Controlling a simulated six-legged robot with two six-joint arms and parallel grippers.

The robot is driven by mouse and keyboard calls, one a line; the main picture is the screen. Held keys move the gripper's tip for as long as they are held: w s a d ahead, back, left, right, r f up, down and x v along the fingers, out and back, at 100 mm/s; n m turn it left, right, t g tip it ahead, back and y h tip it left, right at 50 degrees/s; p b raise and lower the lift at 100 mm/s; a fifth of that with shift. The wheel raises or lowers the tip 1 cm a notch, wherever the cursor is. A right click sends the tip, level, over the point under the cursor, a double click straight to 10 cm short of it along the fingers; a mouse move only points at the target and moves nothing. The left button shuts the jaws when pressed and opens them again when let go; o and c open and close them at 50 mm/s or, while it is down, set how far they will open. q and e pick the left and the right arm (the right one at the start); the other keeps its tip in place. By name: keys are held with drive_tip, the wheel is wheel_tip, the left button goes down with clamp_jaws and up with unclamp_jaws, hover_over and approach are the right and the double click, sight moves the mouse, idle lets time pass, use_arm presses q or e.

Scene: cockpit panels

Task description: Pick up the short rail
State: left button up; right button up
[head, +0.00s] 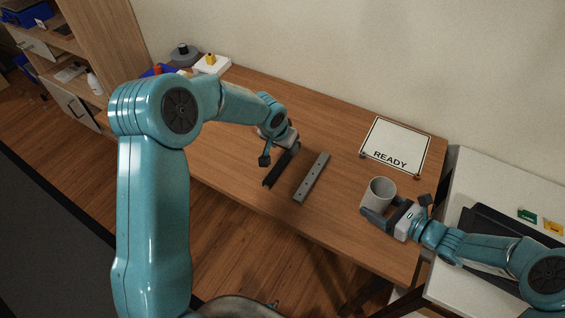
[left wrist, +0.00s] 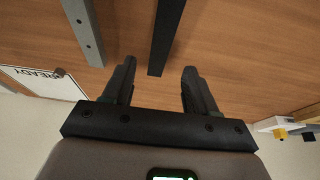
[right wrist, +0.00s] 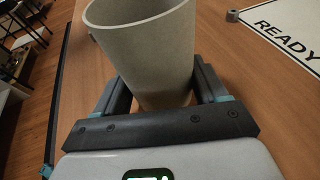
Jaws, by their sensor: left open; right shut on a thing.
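Two rails lie roughly parallel on the wooden table. One is a black rail (head: 277,173) and the other is a grey rail with holes (head: 312,178); I cannot tell surely which is the short one. My left gripper (head: 280,154) is open above the far end of the black rail, hiding part of it. The grey rail (left wrist: 85,30) is off to the left there. My right gripper (head: 384,208) is shut on a grey cup (right wrist: 150,50).
The wooden table (head: 240,192) has free room around the rails. A white block with a yellow part (head: 211,64) and a grey round object (head: 184,55) are at the far left end.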

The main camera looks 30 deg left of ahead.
sight(288, 153)
use_arm(q)
drive_tip(key=x, duration=0.5)
drive_tip(key=shift+w+f, duration=0.1)
drive_tip(key=shift+f, duration=0.1)
drive_tip(key=shift+r, duration=0.1)
drive_tip(key=shift+c, duration=0.6)
clamp_jaws()
